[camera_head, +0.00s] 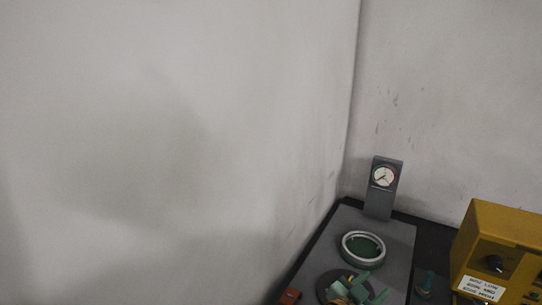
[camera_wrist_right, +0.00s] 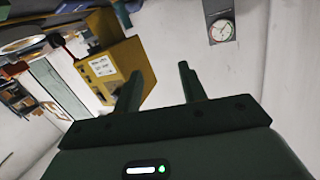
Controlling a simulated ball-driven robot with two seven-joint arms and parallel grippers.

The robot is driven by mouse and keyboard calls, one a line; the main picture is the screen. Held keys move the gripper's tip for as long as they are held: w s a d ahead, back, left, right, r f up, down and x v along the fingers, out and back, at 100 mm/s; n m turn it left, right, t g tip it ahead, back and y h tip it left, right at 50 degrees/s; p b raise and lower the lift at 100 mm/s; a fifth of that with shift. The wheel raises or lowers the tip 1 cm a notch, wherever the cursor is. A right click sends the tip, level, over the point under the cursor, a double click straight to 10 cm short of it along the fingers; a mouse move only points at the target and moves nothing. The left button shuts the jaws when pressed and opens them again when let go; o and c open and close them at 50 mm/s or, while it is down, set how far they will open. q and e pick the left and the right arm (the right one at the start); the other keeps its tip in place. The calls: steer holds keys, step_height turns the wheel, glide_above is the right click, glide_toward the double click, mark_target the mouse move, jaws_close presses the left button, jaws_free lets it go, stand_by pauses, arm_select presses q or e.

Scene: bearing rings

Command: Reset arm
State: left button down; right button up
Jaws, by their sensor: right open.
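My right gripper (camera_wrist_right: 160,70) shows in the right wrist view. Its two dark fingers stand apart with nothing between them, in front of the pale wall. I cannot clearly make it out in the head view. My left gripper is not in view. In the head view a pale metal ring (camera_head: 345,243) lies on a grey plate (camera_head: 391,237), around a green round surface. Below it, green jaw-like parts (camera_head: 361,286) stand over a dark disc, cut off by the lower edge.
A dial gauge (camera_head: 384,176) stands at the plate's far end and also shows in the wrist view (camera_wrist_right: 222,30). A yellow box (camera_head: 494,240) with a knob and label stands at right, also in the wrist view (camera_wrist_right: 101,88).

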steer(key=a+r+n+t+y, duration=0.6)
steer(key=r+n+t+y, duration=0.25)
steer(key=t, duration=0.25)
steer(key=s+a+f+n+g+y, duration=0.55)
steer(key=s+n+y, duration=0.25)
steer(key=n+y, duration=0.3)
steer(key=s+d+f+n+g+h, duration=0.2)
steer(key=s+d+f+g+h, duration=0.35)
steer(key=s, duration=0.25)
steer(key=s+d+m+g+h, duration=0.25)
steer(key=s+d+h, duration=0.35)
steer(key=s+d, duration=0.55)
steer(key=s+a+f+g+y, duration=0.2)
steer(key=f, duration=1)
steer(key=s+a+f+g+y, duration=0.1)
steer(key=a+f+g, duration=0.1)
steer(key=f, duration=1)
steer(key=s+f+m+g+y, duration=0.2)
steer(key=s+f+m, duration=0.1)
steer(key=s+f, duration=1.3)
steer(key=s, duration=0.3)
steer(key=shift+a+f+g, duration=0.25)
steer(key=shift+f+g, duration=0.05)
steer(key=shift+g, duration=0.05)
